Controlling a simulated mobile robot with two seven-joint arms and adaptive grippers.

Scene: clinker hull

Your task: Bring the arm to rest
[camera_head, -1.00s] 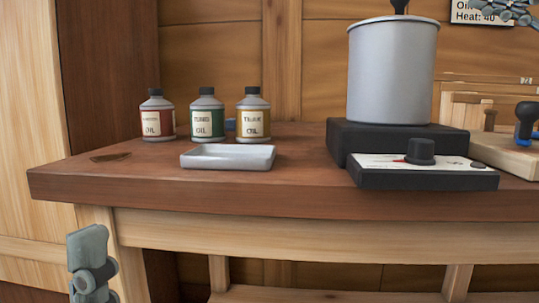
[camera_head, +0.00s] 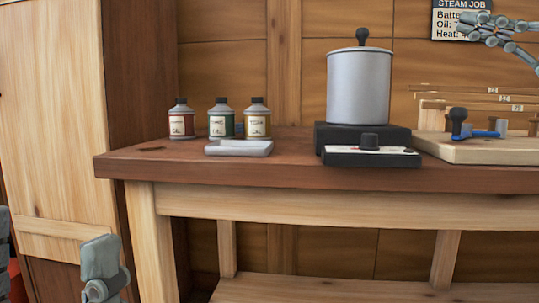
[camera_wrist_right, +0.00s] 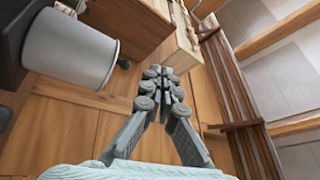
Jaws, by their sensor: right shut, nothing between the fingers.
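My right gripper (camera_head: 468,30) is at the upper right of the head view, in front of the wall and the sign. It is shut and empty, its fingers pointing left. In the right wrist view its fingers (camera_wrist_right: 159,80) meet at the tips with nothing between them. It is in free air, apart from the bench and the pot. Grey-green parts of my left gripper (camera_head: 100,265) show at the lower left, cut off by the frame edge, so its opening cannot be told.
A metal pot (camera_head: 358,90) stands on a black heater (camera_head: 330,139) on the wooden bench (camera_head: 200,175). Three oil bottles (camera_head: 221,122) and a shallow tray (camera_head: 240,148) are on the left. A board with a blue-handled tool (camera_head: 484,134) lies on the right. A sign (camera_head: 452,22) hangs behind.

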